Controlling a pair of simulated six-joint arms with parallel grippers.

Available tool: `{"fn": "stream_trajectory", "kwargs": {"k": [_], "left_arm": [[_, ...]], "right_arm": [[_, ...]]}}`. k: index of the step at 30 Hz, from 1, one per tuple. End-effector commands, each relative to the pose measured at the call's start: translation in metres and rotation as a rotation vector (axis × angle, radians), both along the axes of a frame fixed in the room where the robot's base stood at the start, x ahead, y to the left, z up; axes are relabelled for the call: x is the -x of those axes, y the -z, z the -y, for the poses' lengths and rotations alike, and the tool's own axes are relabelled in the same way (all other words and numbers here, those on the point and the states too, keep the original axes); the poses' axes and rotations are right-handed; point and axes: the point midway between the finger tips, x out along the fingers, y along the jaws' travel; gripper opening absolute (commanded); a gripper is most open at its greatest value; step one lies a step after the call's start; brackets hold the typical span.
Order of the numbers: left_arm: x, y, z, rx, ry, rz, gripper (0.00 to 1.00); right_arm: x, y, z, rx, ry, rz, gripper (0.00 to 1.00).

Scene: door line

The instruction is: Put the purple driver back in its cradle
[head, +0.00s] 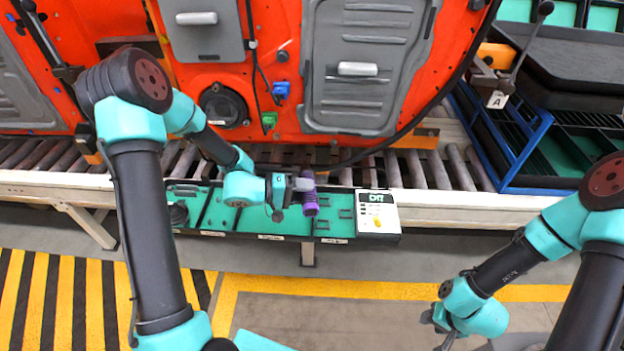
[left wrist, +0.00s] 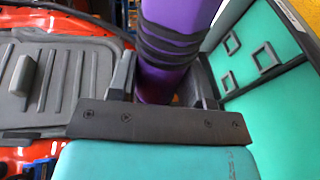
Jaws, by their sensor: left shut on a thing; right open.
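My left gripper (head: 300,185) is shut on the purple driver (head: 310,204) above the teal tray (head: 335,228) on the conveyor's near side. In the left wrist view the driver (left wrist: 172,50) stands between the two fingers, with black bands around its purple body. Small dark square brackets (left wrist: 264,55) show on the tray beside it. I cannot tell which of the tray's fittings is the driver's cradle, nor whether the driver's lower end touches anything. My right gripper (head: 436,322) is open and empty, low at the right, away from the tray.
A white box (head: 377,212) with a yellow part stands at the tray's right end. The roller conveyor (head: 440,170) and orange door (head: 290,70) lie behind. The floor in front is clear.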

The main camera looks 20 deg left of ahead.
Motion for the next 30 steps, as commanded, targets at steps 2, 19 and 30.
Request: {"fn": "stream_trajectory", "kwargs": {"k": [2, 19, 30], "left_arm": [[0.007, 0.007, -0.008, -0.059, 0.043, -0.023, 0.0], [0.048, 0.074, -0.12, -0.566, 0.206, -0.198, 0.0], [0.046, 0.095, -0.228, -0.817, 0.181, -0.293, 0.0]], "right_arm": [[0.0, 0.0, 0.0, 0.0, 0.0, 0.0, 0.43], [0.0, 0.0, 0.0, 0.0, 0.0, 0.0, 0.43], [0.0, 0.0, 0.0, 0.0, 0.0, 0.0, 0.43]]}}
